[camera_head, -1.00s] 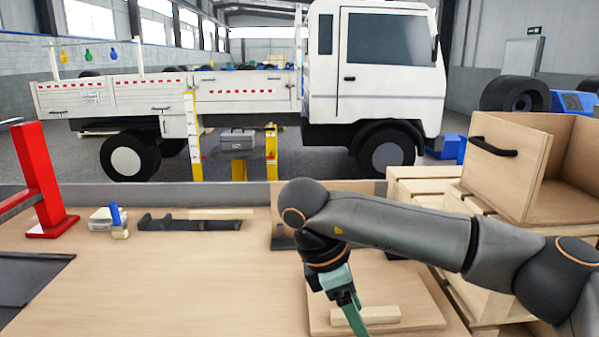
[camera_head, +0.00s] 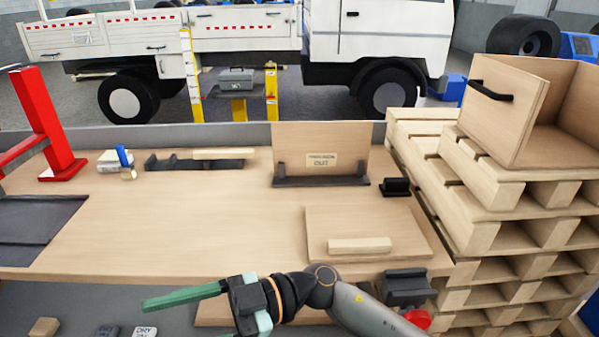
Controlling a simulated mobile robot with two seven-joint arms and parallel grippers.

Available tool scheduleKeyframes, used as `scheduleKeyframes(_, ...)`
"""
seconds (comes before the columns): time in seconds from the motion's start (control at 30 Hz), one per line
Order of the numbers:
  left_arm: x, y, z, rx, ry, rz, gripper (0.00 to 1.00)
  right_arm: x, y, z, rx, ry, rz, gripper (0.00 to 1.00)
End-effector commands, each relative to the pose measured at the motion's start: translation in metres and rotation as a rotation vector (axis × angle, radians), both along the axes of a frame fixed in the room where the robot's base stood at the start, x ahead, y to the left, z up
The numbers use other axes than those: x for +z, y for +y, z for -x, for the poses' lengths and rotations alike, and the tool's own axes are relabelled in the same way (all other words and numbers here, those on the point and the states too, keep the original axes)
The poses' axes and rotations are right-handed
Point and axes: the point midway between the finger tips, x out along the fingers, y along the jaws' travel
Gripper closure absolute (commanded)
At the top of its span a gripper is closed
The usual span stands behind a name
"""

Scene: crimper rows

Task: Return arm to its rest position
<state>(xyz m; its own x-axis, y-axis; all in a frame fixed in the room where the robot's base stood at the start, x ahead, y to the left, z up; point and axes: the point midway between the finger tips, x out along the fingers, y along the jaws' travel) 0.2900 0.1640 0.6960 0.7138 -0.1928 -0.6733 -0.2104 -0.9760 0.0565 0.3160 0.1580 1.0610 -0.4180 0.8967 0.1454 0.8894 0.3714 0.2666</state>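My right arm comes in from the lower right. Its gripper (camera_head: 184,297) is in front of the workbench's near edge, its green finger pointing left. Nothing visible hangs from the tip. A light wooden block (camera_head: 359,245) lies on a wooden board (camera_head: 325,217) on the bench, apart from the gripper. My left gripper is not in view.
The workbench (camera_head: 180,225) is clear in its middle. At its back stand an upright labelled panel (camera_head: 345,145) and a dark rack (camera_head: 170,163) with a wooden strip. A red post (camera_head: 45,125) stands left. Stacked pallets (camera_head: 440,170) with a wooden box (camera_head: 510,120) rise at right.

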Motion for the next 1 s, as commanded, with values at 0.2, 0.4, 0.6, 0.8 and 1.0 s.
scheduleKeyframes(0.2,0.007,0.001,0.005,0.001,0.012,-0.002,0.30,0.017,-0.036,-0.068,-0.491,0.206,-0.326,0.31)
scheduleKeyframes(0.4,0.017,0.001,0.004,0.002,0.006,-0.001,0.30,-0.043,-0.109,-0.125,-1.007,0.382,-0.329,0.31)
scheduleKeyframes(0.6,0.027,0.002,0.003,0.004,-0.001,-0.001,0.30,-0.157,-0.199,-0.124,-1.448,0.549,-0.053,0.31)
scheduleKeyframes(0.8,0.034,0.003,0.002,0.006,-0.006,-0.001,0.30,-0.263,-0.276,-0.058,-1.677,0.686,0.361,0.31)
scheduleKeyframes(1.0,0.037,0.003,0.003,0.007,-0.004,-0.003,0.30,-0.316,-0.316,0.009,-1.716,0.765,0.659,0.31)
